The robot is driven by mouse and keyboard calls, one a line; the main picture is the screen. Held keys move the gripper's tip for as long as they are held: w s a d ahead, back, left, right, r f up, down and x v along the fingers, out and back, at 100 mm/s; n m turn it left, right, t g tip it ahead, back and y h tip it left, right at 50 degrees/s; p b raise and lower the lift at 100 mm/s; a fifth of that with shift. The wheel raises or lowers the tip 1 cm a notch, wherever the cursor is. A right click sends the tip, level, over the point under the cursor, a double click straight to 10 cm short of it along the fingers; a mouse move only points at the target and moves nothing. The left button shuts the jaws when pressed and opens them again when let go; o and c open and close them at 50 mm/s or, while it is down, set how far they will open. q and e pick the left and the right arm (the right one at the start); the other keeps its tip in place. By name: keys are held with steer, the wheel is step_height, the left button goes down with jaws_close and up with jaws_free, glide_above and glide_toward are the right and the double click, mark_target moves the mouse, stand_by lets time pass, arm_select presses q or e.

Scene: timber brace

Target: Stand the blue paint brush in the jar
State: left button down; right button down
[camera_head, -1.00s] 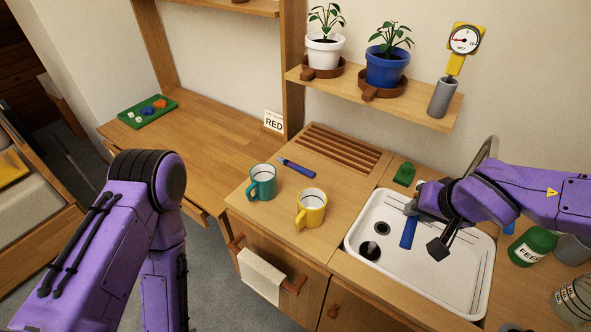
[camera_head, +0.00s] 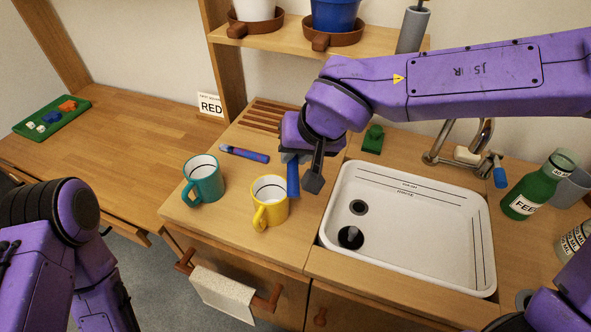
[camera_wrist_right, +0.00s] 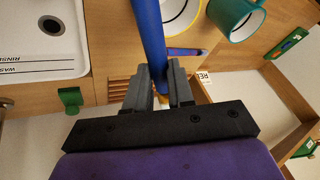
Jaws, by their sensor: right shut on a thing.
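My right gripper (camera_head: 301,168) is shut on a blue paint brush (camera_head: 293,181), above the counter between the yellow mug and the sink. In the right wrist view the blue handle (camera_wrist_right: 150,35) runs between the two fingers (camera_wrist_right: 160,85); its bristle end is largely hidden. A clear container with a printed label (camera_head: 574,240) stands at the right edge, partly cut off; it looks like a jar. A second blue tool (camera_head: 245,153) lies flat on the counter behind the mugs. My left arm is at the lower left; its gripper is out of view.
A teal mug (camera_head: 203,180) and a yellow mug (camera_head: 270,203) stand left of the white sink (camera_head: 410,225). A green bottle (camera_head: 540,188), a grey cup (camera_head: 570,188) and the tap (camera_head: 483,140) are at the right. The wooden desk (camera_head: 120,150) is mostly clear.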

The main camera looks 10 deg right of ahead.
steer(key=w+d+f, duration=0.1)
steer(key=w+f, duration=0.1)
steer(key=w, duration=0.1)
steer(key=w+f, duration=0.3)
steer(key=w, duration=0.1)
steer(key=w+d+f, duration=0.1)
steer(key=w+f, duration=0.2)
steer(key=shift+w+d+b, duration=0.25)
steer(key=shift+d+b, duration=0.05)
steer(key=shift+d, duration=0.05)
steer(key=f, duration=0.3)
steer(key=shift+w+d+b, duration=0.1)
steer(key=shift+w+b, duration=0.1)
steer(key=shift+b, duration=0.15)
steer(key=shift+f, duration=0.3)
steer(key=shift+f, duration=0.15)
steer(key=c, duration=1)
jaws_free()
